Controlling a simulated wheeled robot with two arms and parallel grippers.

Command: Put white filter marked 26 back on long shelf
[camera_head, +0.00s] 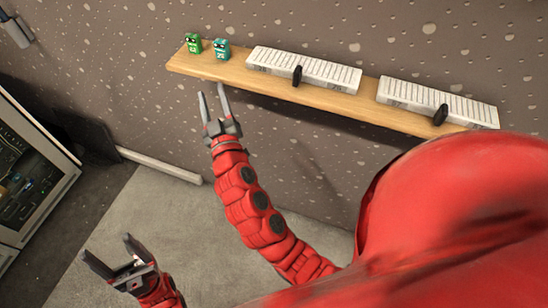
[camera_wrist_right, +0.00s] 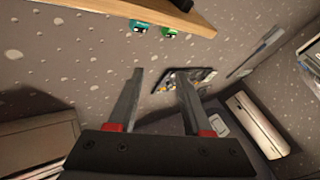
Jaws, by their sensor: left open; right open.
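The long wooden shelf (camera_head: 225,72) runs along the wall, and its edge also shows at the top of the right wrist view (camera_wrist_right: 160,12). A green piece (camera_head: 194,44) and a teal piece (camera_head: 221,50) with small marks stand at the shelf's left end. My right gripper (camera_head: 211,91) is open and empty just below and in front of that end. It also shows open in its wrist view (camera_wrist_right: 158,72). My left gripper (camera_head: 105,247) is open and empty, low at the lower left.
A pale-framed case (camera_head: 62,172) with small items inside is at the left. A dark tray of small coloured things (camera_wrist_right: 203,76) shows beyond my right fingers.

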